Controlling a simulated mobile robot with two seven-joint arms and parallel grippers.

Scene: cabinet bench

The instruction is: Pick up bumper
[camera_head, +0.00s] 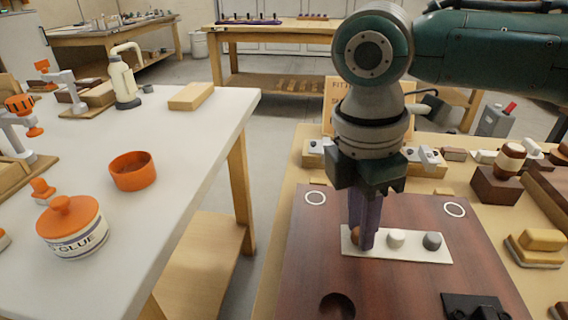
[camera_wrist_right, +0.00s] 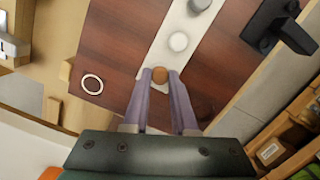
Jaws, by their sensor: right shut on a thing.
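A brown round bumper (camera_head: 355,237) sits at the left end of a white strip (camera_head: 413,255) on the dark brown board. A white bumper (camera_head: 396,238) and a dark grey bumper (camera_head: 432,241) stand to its right on the same strip. My right gripper (camera_head: 361,243) points down with its purple fingers shut on the brown bumper, partly hiding it. In the right wrist view the brown bumper (camera_wrist_right: 158,73) lies between the fingertips (camera_wrist_right: 159,75), with the white bumper (camera_wrist_right: 179,41) just beyond. My left gripper is not in view.
The dark board (camera_head: 310,265) has white rings (camera_head: 454,210) and a round recess (camera_head: 337,306). A black bracket (camera_head: 472,306) stands at its front. Wooden blocks (camera_head: 497,186) crowd the right. A white table (camera_head: 205,150) holding a glue pot (camera_head: 72,227) is across a gap at left.

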